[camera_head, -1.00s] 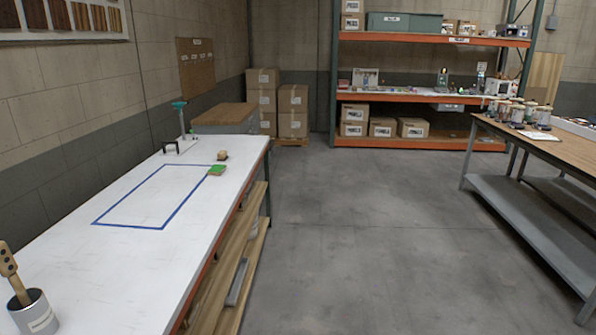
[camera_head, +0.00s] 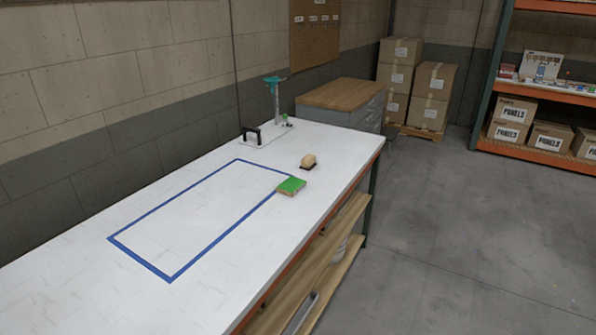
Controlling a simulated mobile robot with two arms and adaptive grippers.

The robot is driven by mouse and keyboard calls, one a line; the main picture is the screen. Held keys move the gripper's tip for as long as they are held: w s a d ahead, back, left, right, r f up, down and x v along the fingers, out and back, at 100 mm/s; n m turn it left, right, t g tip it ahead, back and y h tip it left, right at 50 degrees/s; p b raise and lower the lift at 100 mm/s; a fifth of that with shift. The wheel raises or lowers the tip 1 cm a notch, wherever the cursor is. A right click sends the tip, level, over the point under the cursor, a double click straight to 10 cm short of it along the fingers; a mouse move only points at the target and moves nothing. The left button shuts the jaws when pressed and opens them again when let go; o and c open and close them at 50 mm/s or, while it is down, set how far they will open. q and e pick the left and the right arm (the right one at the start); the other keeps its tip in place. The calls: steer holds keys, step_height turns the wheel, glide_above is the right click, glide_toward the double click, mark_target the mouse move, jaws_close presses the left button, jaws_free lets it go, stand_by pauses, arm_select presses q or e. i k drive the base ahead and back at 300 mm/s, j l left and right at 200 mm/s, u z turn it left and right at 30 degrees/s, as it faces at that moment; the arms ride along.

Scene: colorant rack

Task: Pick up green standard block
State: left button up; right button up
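A small flat green block (camera_head: 291,185) lies on the white workbench (camera_head: 235,295). It sits at the right corner of the blue taped rectangle (camera_head: 222,236), on or against the tape line. Its top is green and its side edge looks tan. Neither of my grippers shows in the head view.
A small tan-topped brush-like object (camera_head: 308,161) lies just behind the block. A stand with a teal top (camera_head: 275,92) and a black handle-shaped piece (camera_head: 251,135) are farther back. A wood-topped cabinet (camera_head: 342,95) adjoins the bench's far end. Grey floor (camera_head: 450,240) is clear at right.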

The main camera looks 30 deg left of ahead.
mark_target(292, 185)
steer(key=i+l+u, duration=0.1)
steer(key=i+u, duration=0.3)
steer(key=i+l+u, duration=0.2)
steer(key=i+u, duration=0.25)
steer(key=i+l+u, duration=0.2)
steer(key=u, duration=0.2)
steer(key=i+l+u, duration=0.25)
steer(key=l+u, duration=0.15)
steer(key=l, duration=0.15)
steer(key=i+l+u, duration=0.15)
steer(key=l+u, duration=0.25)
